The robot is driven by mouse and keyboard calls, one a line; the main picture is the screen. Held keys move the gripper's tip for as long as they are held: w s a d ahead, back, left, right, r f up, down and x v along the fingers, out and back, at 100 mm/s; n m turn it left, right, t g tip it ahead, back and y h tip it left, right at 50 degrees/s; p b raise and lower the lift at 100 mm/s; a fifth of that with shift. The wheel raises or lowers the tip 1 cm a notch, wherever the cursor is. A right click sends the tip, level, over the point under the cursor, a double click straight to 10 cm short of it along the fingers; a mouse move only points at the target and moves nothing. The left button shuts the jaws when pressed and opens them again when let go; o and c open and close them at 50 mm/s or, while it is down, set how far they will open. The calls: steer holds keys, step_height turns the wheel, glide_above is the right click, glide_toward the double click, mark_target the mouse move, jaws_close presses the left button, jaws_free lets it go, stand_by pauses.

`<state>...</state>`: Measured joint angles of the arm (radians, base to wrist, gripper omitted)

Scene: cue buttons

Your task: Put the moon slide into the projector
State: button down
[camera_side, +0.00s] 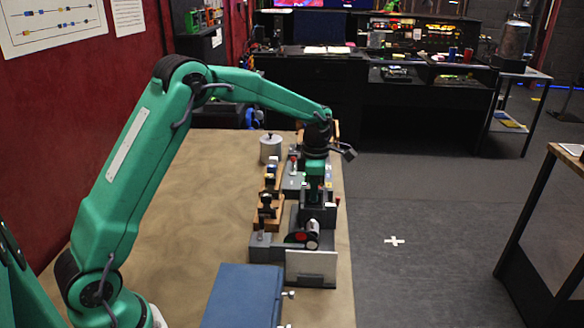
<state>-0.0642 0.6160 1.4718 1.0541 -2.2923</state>
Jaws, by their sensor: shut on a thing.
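My gripper (315,192) points down over a dark grey device (300,241) on the table, which looks like the projector. The device has a round silvery lens-like part and a red spot on its near side. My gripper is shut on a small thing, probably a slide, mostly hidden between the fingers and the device. I cannot see a moon mark on it. Whether it is inside the device or just above it cannot be told. A wooden rack (268,214) with small dark items stands just left of the device.
A white panel (311,268) stands in front of the device. A blue box (243,296) lies at the table's near edge. A lidded white pot (270,148) and a grey panel with controls (292,182) are farther back. The left of the tan table (200,215) is clear.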

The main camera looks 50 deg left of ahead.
steer(key=shift+f, duration=1.3)
stand_by(1.0)
steer(key=c, duration=1.3)
jaws_free()
steer(key=shift+o, duration=0.6)
steer(key=shift+r, duration=0.1)
steer(key=shift+r, duration=3.4)
